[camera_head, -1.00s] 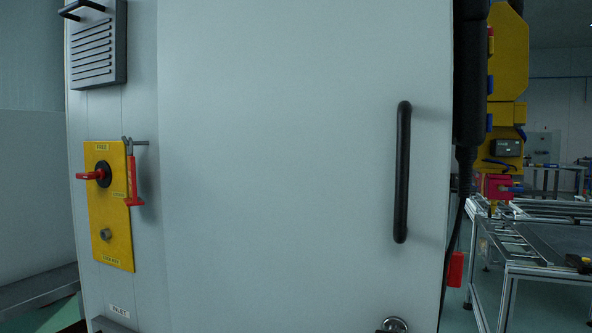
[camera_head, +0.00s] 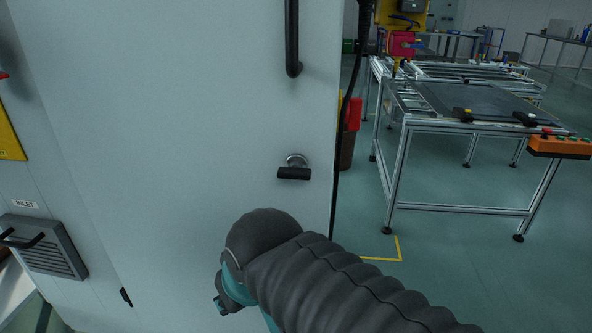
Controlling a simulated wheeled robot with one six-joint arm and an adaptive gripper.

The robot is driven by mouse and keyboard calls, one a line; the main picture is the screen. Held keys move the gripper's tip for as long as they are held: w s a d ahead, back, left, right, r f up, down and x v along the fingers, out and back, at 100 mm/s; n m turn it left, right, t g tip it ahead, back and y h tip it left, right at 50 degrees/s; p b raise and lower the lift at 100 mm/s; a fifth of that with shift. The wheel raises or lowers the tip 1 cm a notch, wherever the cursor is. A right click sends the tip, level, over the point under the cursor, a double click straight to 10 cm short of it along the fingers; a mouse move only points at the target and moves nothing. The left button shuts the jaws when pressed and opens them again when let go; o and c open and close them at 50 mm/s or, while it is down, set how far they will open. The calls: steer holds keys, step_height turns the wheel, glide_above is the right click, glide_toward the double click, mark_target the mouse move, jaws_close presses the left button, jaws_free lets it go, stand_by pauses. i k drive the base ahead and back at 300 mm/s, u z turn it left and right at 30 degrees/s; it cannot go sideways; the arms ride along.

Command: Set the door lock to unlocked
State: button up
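The door lock (camera_head: 294,173) is a small black bar handle on a round silver base, low on the right side of the pale cabinet door (camera_head: 200,140). Its bar lies about horizontal. No lock markings can be read. My arm comes in from the lower right, below the lock, and is apart from it in the picture. My gripper's fingers do not show.
A black vertical door handle (camera_head: 292,40) is above the lock. A yellow panel (camera_head: 10,138) and a vent (camera_head: 45,248) are at the left. A metal-framed table (camera_head: 455,208) stands at the right, with clear floor in front.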

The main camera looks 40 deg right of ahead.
mark_target(296, 165)
steer(key=z, duration=0.05)
steer(key=k, duration=1.1)
steer(key=z, duration=0.25)
